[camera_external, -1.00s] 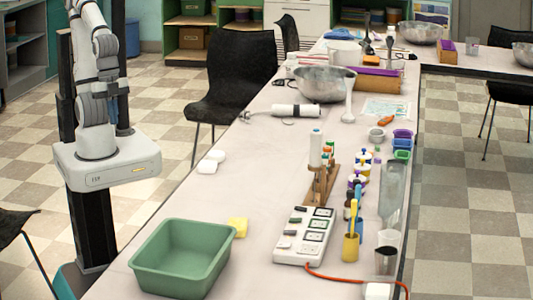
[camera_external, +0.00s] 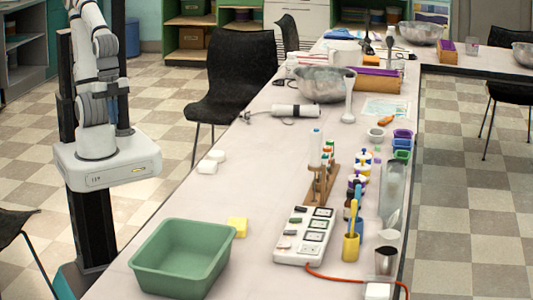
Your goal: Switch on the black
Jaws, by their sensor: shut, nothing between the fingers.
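A white power strip (camera_external: 304,236) lies on the long table, right of the green tub. It has a column of dark and grey rocker switches (camera_external: 290,232) on its left side and several sockets on its right. The switches are too small to tell which are on. An orange cord (camera_external: 345,279) leaves its near end. My arm is folded over its base at the left, off the table. My gripper (camera_external: 106,90) is small and hard to make out against the arm; it appears shut and empty, far from the strip.
A wooden rack (camera_external: 321,182) of bottles stands behind the strip. A yellow cup (camera_external: 351,246) with brushes is at its right. The table left of the rack is mostly clear.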

